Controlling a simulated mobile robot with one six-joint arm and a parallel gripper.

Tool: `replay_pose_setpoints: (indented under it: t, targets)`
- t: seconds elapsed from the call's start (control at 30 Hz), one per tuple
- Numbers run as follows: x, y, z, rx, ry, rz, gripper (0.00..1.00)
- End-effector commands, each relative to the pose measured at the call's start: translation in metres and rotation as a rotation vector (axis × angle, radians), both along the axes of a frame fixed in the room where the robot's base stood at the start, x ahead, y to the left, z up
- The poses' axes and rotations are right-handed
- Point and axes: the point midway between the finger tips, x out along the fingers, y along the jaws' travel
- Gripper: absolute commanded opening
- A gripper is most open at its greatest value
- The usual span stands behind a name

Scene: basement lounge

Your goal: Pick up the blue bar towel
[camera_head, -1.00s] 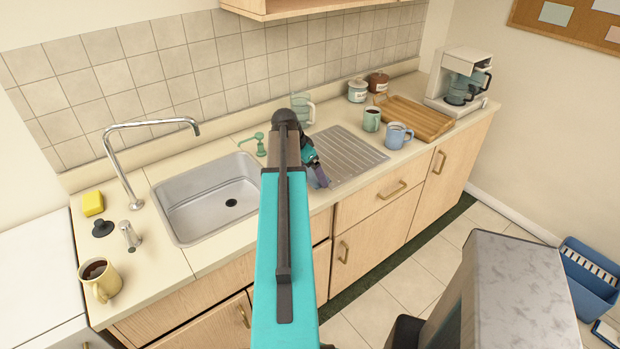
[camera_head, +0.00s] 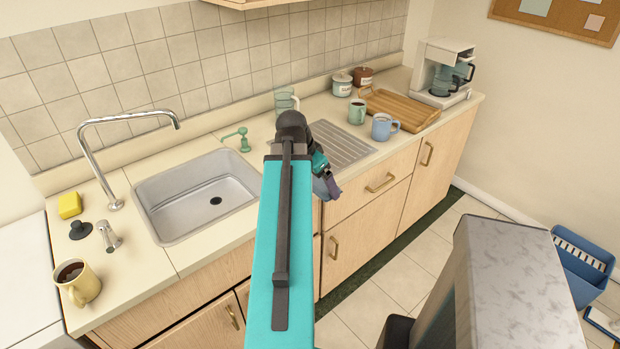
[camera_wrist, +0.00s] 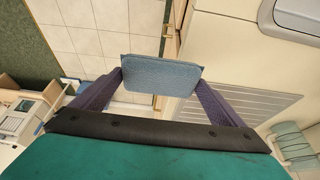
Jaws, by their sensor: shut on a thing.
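The blue bar towel (camera_wrist: 162,76) is a small, flat, folded blue pad in the wrist view. It sits between the tips of my two purple fingers. My gripper (camera_wrist: 160,84) is shut on it, one finger at each side. In the head view my gripper (camera_head: 328,187) is at the front edge of the counter by the drainboard, mostly behind my arm. The towel cannot be made out clearly there. In the wrist view the towel is held above the counter's front edge, with floor tiles below to the left.
A green mug (camera_head: 357,112), a blue mug (camera_head: 384,127) and a wooden tray (camera_head: 411,116) stand right of the ribbed drainboard (camera_head: 352,151). The sink (camera_head: 165,208) is left.

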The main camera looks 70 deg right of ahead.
Motion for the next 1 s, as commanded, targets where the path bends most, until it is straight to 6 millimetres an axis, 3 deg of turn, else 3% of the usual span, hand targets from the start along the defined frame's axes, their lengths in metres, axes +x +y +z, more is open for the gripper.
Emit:
replay_pose_setpoints:
  t: [0.4, 1.0]
  targets:
    - [-0.019, 0.016, 0.0, -0.001, 0.0, 0.0, 0.71]
    - [-0.023, 0.019, 0.003, 0.0, 0.0, 0.001, 0.71]
